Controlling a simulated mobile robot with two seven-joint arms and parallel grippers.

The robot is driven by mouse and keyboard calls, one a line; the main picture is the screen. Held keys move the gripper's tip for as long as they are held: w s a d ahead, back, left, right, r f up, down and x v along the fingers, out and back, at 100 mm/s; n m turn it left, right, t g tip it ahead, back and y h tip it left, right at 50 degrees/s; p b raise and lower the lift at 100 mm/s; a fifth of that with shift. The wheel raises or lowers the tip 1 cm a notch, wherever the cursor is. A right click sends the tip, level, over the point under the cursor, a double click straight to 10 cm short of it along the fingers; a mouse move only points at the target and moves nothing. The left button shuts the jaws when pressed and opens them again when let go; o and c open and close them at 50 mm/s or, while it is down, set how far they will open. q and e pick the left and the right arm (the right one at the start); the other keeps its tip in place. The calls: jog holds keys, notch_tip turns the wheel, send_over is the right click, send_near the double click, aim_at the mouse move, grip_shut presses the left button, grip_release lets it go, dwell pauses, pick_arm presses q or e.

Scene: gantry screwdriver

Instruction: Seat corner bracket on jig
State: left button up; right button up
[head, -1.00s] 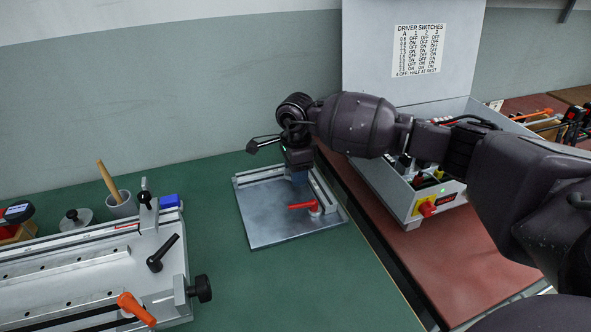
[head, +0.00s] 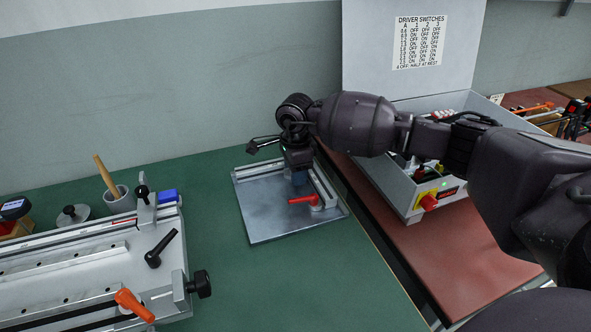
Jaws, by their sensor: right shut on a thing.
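The jig is a flat grey metal plate (head: 270,220) with raised rails along its back and right edges, lying on the green bench top. A red clamp lever (head: 303,200) sits on its right side. My right gripper (head: 299,168) points down over the back right corner of the jig, where the rails meet. It is shut on a small part, taken to be the corner bracket, which the gripper almost wholly hides. Only a bluish bit (head: 299,178) shows beneath the gripper. I cannot tell whether the part touches the plate or rails. My left gripper is out of view.
A larger rail fixture (head: 90,265) with black and orange levers stands at the left. A cup with a wooden handle (head: 122,202), a blue block (head: 168,196) and a grey disc weight (head: 73,214) stand behind it. A grey switch box (head: 405,205) stands at the right.

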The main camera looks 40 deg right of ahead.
jog(key=o, duration=1)
jog(key=shift+s, duration=0.1)
jog(key=shift+r, duration=0.2)
notch_tip(320, 180, up, 11)
jog(key=p, duration=0.2)
jog(key=shift+f, duration=0.1)
